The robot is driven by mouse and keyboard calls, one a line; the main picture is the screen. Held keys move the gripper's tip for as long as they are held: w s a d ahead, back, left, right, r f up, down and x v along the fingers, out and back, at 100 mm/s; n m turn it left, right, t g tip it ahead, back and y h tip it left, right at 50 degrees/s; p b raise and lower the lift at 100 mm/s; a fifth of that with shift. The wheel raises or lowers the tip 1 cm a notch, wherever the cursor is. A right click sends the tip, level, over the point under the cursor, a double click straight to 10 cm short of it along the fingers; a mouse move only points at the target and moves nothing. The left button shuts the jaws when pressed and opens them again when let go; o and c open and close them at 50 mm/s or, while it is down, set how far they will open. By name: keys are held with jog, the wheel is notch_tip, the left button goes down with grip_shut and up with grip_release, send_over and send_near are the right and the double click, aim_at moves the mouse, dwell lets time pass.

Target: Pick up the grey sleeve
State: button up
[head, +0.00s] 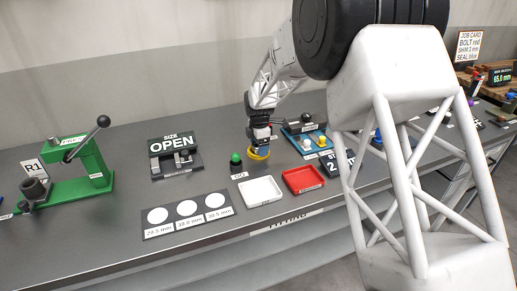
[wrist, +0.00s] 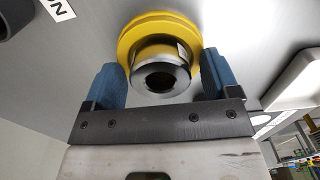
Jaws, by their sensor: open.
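The grey sleeve (wrist: 150,54) shows in the wrist view as a short metal cylinder with a dark bore, seated in a yellow ring (wrist: 130,40). My gripper (wrist: 160,68) is open, with one blue finger on each side of the sleeve. Whether the fingers touch the sleeve or the ring, I cannot tell. In the head view the yellow ring (head: 258,155) is on the grey bench, right under my gripper (head: 258,146), and the sleeve is hidden there.
A green knob (head: 236,158) stands just left of the ring. White (head: 261,191) and red (head: 304,180) trays lie in front. The OPEN size stand (head: 175,157), a card with three white discs (head: 187,214) and a green press (head: 85,170) with a dark cylinder (head: 34,190) are farther left.

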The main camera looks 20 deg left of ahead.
jog(key=shift+c, duration=0.3)
jog(key=c, duration=1.1)
jog(key=shift+r, duration=0.15)
jog(key=shift+r, duration=1.45)
jog(key=shift+s+d+r, duration=0.1)
jog(key=shift+s+r, duration=0.05)
jog(key=shift+r, duration=0.15)
jog(key=s+d, duration=0.3)
jog(key=s, duration=0.1)
jog(key=s+d+r, duration=0.1)
jog(key=s+d, duration=0.2)
jog(key=s, duration=0.1)
jog(key=s+d, duration=0.3)
jog(key=s, duration=0.1)
jog(key=shift+s+r, duration=0.15)
jog(key=shift+s, duration=0.2)
